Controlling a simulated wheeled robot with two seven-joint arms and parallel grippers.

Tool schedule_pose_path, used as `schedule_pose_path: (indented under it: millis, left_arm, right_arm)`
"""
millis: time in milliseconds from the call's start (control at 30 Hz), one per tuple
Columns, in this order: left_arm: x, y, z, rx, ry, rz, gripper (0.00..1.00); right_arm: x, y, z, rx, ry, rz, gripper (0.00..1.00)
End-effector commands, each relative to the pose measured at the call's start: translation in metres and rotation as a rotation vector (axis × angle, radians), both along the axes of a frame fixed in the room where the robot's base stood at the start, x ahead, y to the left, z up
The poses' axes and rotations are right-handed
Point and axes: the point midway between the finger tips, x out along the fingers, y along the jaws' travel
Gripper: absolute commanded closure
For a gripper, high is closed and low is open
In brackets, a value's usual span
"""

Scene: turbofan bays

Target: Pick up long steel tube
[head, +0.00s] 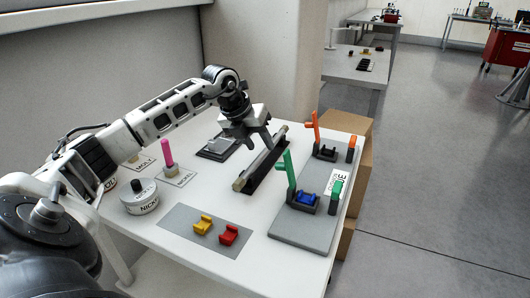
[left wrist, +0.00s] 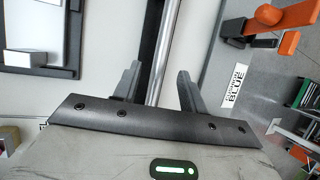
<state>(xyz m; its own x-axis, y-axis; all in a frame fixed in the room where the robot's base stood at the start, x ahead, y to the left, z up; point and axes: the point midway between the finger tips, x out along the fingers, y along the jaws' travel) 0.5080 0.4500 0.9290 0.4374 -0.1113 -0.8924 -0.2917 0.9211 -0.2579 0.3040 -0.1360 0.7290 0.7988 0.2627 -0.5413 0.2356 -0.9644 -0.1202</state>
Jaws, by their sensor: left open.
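The long steel tube (head: 262,157) lies lengthwise in a dark holder (head: 254,184) near the middle of the white table in the head view. In the left wrist view the tube (left wrist: 164,50) is a shiny grey bar running up from between the fingers. My left gripper (head: 257,146) is over the tube, its fingers pointing down. In the left wrist view my left gripper (left wrist: 157,85) is open, one finger on each side of the tube, with gaps between fingers and tube. My right gripper is not in view.
A grey fixture board (head: 294,228) with green and orange handles stands right of the tube. Yellow (head: 203,225) and red (head: 229,235) blocks lie at the front. A round labelled weight (head: 139,199) and a pink peg (head: 166,152) stand left, under my arm. A dark tray (head: 218,147) lies behind.

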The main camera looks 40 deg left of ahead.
Motion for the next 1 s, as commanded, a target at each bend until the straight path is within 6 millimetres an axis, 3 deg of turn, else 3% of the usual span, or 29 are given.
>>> schedule_pose_path:
  millis: [167,367,400,533,567,1000]
  left_arm:
    - [0.01,-0.003,-0.022,-0.003,0.001,0.0,0.58]
    - [0.011,-0.002,-0.024,0.0,0.0,0.0,0.58]
    - [0.011,-0.002,-0.024,0.0,0.0,0.0,0.61]
    - [0.01,-0.002,-0.024,0.0,0.0,0.0,0.97]
    - [0.01,-0.002,-0.024,0.0,0.0,0.0,1.0]
    - [0.011,-0.002,-0.017,0.0,-0.003,0.0,1.0]
  right_arm:
    - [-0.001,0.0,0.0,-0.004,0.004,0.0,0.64]
    - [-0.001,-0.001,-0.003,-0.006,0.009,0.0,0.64]
    - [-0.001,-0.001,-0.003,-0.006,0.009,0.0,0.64]
    - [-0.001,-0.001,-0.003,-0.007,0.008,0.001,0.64]
    - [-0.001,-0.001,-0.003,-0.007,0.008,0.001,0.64]
    - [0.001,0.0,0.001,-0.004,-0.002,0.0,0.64]
